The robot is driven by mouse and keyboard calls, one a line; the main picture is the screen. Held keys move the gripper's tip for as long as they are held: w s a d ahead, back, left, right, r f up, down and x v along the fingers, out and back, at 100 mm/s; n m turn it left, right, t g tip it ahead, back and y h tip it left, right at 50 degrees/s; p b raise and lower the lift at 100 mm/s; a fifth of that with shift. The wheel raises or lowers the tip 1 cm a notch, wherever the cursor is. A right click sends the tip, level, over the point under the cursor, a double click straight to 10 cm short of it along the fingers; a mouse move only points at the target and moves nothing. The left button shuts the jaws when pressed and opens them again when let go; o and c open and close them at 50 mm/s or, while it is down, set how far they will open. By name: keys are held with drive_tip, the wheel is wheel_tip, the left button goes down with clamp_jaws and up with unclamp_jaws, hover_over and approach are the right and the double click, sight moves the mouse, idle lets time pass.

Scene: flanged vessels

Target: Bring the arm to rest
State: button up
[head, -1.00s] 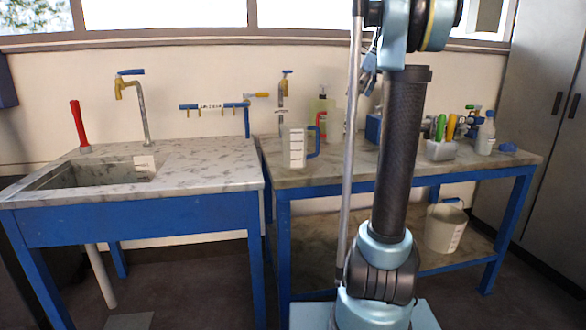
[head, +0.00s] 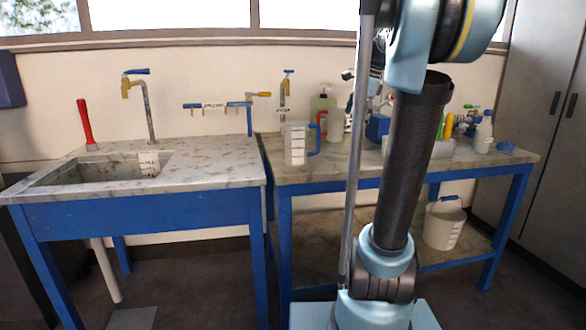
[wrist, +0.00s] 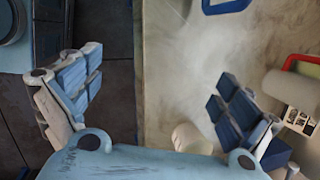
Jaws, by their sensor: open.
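My gripper (wrist: 155,95) shows in the wrist view with its two blue-padded fingers wide apart and nothing between them. It is over the edge of a pale marbled bench top (wrist: 180,60), with dark floor under its left finger. In the head view my arm stands in front of the right bench (head: 335,176), its dark link tilted to the right. The gripper itself cannot be made out there; the arm and the picture's top edge hide much.
A sink bench (head: 210,165) is at left, with a red-handled tool (head: 85,122).

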drive_tip(key=s+a+f+n+h, duration=0.2)
drive_tip(key=s+f+n, duration=1.6)
drive_tip(key=s+f, duration=0.9)
wheel_tip(320, 180, down, 3)
drive_tip(key=shift+s+r+h, duration=0.1)
drive_tip(key=shift+s+h, duration=0.2)
drive_tip(key=shift+w+f, duration=0.25)
drive_tip(key=shift+w, duration=0.2)
